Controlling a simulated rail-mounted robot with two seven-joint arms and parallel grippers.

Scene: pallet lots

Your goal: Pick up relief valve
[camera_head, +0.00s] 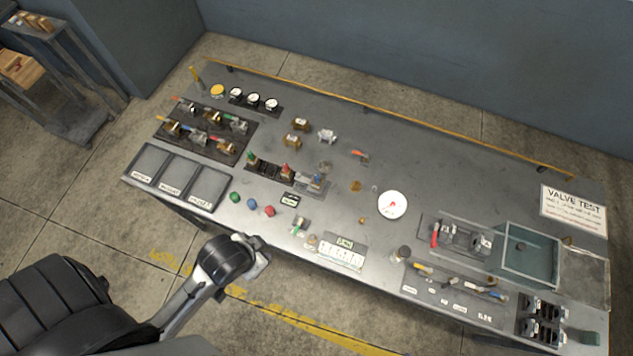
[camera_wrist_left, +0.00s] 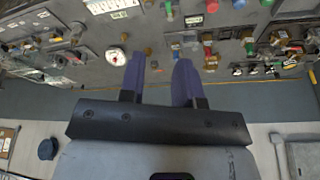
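The steel workbench (camera_head: 330,205) holds many small valves and fittings; I cannot tell for sure which is the relief valve. Brass bodies (camera_head: 301,124) and (camera_head: 293,139) and a silver one (camera_head: 327,136) stand loose at the back middle. A black holder (camera_head: 268,172) nearer the left carries pieces with green and red tops. My left gripper (camera_head: 262,254) is off the bench's front edge. In the left wrist view its two purple fingers (camera_wrist_left: 160,75) are apart with nothing between them. My right gripper is not in view.
Lever valves sit on a black board (camera_head: 190,150) at the left, beside labelled trays (camera_head: 176,178). A white round gauge (camera_head: 392,205) lies mid-bench. A vise fixture (camera_head: 455,238) and a clear-walled box (camera_head: 530,255) stand at the right. A yellow rail (camera_head: 365,107) runs along the back.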

